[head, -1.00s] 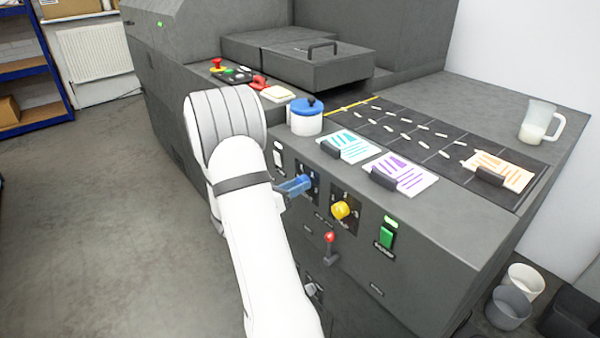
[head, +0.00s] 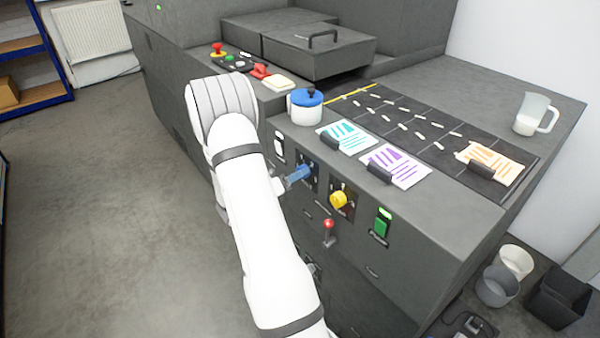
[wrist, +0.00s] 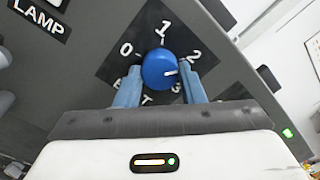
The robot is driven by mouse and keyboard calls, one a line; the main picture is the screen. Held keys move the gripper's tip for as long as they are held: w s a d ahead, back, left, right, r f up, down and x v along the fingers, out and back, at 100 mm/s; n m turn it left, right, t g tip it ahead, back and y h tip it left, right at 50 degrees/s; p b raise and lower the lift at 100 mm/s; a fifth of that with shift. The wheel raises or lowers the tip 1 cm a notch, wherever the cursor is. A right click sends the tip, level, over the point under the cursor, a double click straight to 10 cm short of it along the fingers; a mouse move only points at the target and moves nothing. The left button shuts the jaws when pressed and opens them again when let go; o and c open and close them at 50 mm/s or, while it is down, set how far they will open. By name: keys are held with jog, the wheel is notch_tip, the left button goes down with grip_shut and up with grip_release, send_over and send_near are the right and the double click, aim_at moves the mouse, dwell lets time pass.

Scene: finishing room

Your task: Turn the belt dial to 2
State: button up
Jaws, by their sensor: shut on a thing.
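The belt dial (wrist: 159,70) is a round blue knob on a dark plate (wrist: 128,62) marked 0, 1, 2 and 3 in the wrist view. Its white pointer mark faces right, between the 2 and the 3. The plate's name is partly hidden by a finger. My gripper (wrist: 160,86) has its two blue fingers on either side of the dial, shut on it. In the head view my gripper (head: 297,175) is at the machine's front panel, and it hides most of the dial there.
A yellow knob (head: 339,200) sits just right of my gripper, with a red-tipped lever (head: 328,232) below and a green switch (head: 382,222) further right. A blue-lidded pot (head: 306,107) stands on the ledge above. Open floor (head: 120,190) lies to the left.

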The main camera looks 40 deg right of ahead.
jog(key=shift+s+f, duration=0.1)
jog(key=shift+f, duration=0.05)
jog(key=o, duration=1)
jog(key=shift+a, duration=0.1)
jog(key=w+a, duration=0.1)
jog(key=a, duration=0.6)
jog(key=shift+a+b, duration=0.3)
jog(key=shift+a, duration=0.05)
